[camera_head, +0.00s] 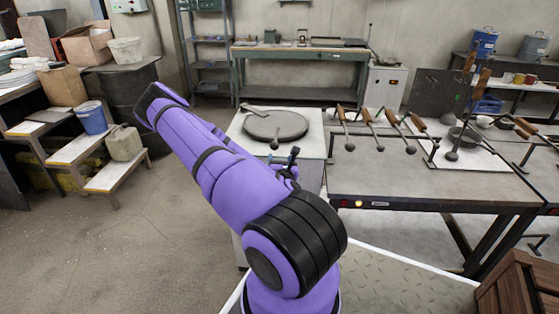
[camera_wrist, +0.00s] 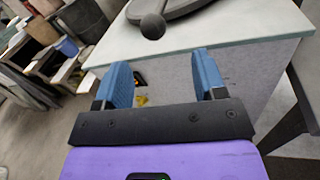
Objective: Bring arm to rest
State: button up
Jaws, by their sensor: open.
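My gripper (camera_wrist: 163,78) is open, with two blue fingers spread apart and nothing between them. It is in front of the near edge of a white-topped stand (camera_wrist: 245,25). On the stand lies a round dark disc (camera_head: 285,124), partly seen in the wrist view (camera_wrist: 190,8). A dark ball-ended piece (camera_wrist: 152,26) shows at its near edge, also seen in the head view (camera_head: 274,144). In the head view my purple arm is bent in the foreground and hides much of the gripper.
A metal table (camera_head: 430,185) at right holds several wooden-handled ladles (camera_head: 409,140). A wooden crate (camera_head: 520,290) stands at lower right. Stepped shelves with a blue bucket (camera_head: 91,118) and a jug (camera_head: 124,143) are at left. The floor at left is clear.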

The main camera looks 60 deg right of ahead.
dwell(0.3)
jog(key=s+a+r+m+g+h, duration=0.1)
jog(key=a+r+m+g, duration=0.3)
jog(key=r+m+g, duration=0.6)
jog(key=a+r+m+g+h, duration=0.2)
jog(key=a+r+m+g, duration=0.1)
jog(key=r+m+g, duration=0.75)
jog(key=s+a+r+t+y, duration=0.1)
jog(key=a+r+t+y, duration=0.4)
jog(key=a, duration=0.7)
jog(key=s+a+r+m+t+y, duration=0.1)
jog(key=a+r+t+y, duration=0.4)
jog(key=a, duration=0.7)
jog(key=s+a+r+m+t+y, duration=0.1)
jog(key=a+r+t+y, duration=0.4)
jog(key=a+y, duration=0.3)
jog(key=a+r, duration=0.1)
jog(key=a, duration=0.3)
jog(key=shift+a+t, duration=0.25)
jog(key=shift+t, duration=0.1)
